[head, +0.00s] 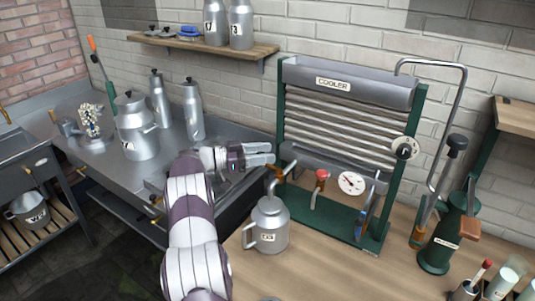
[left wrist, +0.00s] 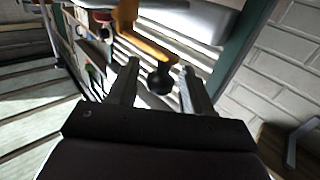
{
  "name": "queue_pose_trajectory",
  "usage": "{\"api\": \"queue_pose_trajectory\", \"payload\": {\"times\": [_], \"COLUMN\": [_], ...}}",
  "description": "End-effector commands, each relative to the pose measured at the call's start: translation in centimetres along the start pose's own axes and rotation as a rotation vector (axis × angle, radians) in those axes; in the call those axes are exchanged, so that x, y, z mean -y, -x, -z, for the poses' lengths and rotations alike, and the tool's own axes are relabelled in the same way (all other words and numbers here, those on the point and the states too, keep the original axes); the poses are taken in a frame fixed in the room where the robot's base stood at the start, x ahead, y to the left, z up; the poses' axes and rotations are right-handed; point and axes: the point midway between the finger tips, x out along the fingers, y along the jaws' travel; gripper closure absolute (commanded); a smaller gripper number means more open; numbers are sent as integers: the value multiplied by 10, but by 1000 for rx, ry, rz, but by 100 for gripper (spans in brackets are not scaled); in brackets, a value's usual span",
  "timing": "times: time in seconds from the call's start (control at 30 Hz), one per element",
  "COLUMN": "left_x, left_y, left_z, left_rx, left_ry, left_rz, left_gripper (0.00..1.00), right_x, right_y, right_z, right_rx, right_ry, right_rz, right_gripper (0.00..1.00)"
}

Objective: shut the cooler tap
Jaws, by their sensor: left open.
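The cooler (head: 335,84) stands on the wooden bench, with ribbed pipes on a green frame. Its tap (head: 281,177) is at the lower left, above a metal can labelled 113 (head: 268,228); my left gripper (head: 266,154) covers part of it. In the left wrist view, a brass tap (left wrist: 128,18) has a lever ending in a black ball knob (left wrist: 159,80). The knob appears between the open fingers of my left gripper (left wrist: 158,82), with a visible gap on each side. I cannot tell the lever's exact angle from the head view. My right gripper is not in view.
A red-topped valve (head: 322,174) and a round gauge (head: 351,183) sit just right of the tap. A metal sink counter (head: 105,177) with several cans lies to the left. A green hand pump (head: 446,240) stands on the right.

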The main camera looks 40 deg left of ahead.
Motion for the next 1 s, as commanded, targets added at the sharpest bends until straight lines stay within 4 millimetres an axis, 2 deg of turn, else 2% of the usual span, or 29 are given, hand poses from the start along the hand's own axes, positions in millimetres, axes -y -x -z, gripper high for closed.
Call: {"api": "queue_pose_trajectory", "payload": {"times": [0.2, 0.4, 0.57, 1.0], "left_x": [1, 0, 0, 0], "left_y": [59, 100, 112, 112], "left_z": [-4, -2, 0, 0], "left_rx": [0, -1, 0, 0], "left_ry": [-4, -4, -2, -2], "left_rz": [5, 1, 0, 0], "left_gripper": [50, 50, 50, 50], "right_x": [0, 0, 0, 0], "right_y": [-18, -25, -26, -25], "right_z": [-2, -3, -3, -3], "right_rx": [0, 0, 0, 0], "right_ry": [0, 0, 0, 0], "right_rz": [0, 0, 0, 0], "right_gripper": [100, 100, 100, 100]}}
